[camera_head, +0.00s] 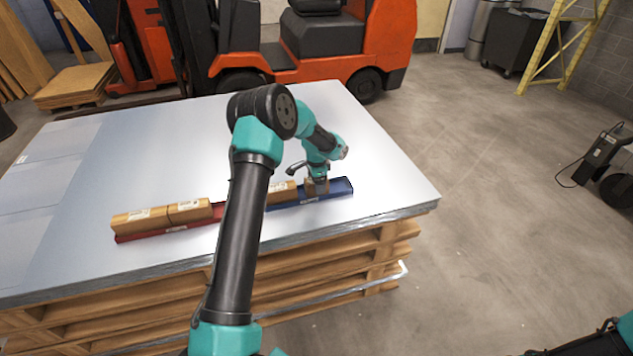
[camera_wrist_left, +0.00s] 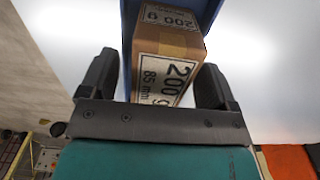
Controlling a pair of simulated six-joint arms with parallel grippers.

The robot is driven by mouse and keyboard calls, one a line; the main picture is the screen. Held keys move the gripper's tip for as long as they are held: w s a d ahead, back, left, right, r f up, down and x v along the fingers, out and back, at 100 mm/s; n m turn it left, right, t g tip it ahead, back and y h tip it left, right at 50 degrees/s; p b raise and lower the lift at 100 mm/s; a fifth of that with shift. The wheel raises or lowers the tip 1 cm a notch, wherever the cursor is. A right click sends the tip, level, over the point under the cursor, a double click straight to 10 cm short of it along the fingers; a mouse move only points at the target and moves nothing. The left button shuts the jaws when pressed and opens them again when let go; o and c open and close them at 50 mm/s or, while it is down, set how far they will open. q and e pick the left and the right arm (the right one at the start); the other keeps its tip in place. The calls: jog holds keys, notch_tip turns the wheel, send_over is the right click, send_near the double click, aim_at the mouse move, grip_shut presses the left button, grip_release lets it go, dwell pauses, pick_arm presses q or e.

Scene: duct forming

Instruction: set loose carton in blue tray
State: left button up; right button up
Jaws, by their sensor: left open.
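The blue tray (camera_head: 338,188) is a long narrow channel near the table's front right edge. A brown carton (camera_head: 282,192) stands in its left part. My left gripper (camera_head: 318,188) is over the tray, just right of that carton, with another brown carton below it. In the left wrist view, this carton (camera_wrist_left: 168,58), labelled 200 g and 85 mm, lies between the open fingers (camera_wrist_left: 157,90). The blue tray's walls (camera_wrist_left: 127,45) show on both sides of it, so it appears to sit in the tray. My left forearm hides part of the tray row.
A red tray (camera_head: 160,234) with two brown cartons (camera_head: 189,211) lies to the left on the sheet-metal table (camera_head: 130,150). The table's back and right areas are clear. An orange forklift (camera_head: 385,40) stands behind the table.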

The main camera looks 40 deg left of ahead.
pick_arm(q)
notch_tip(320, 180, up, 17)
jog(key=shift+r, duration=0.2)
dwell(0.4)
dwell(0.3)
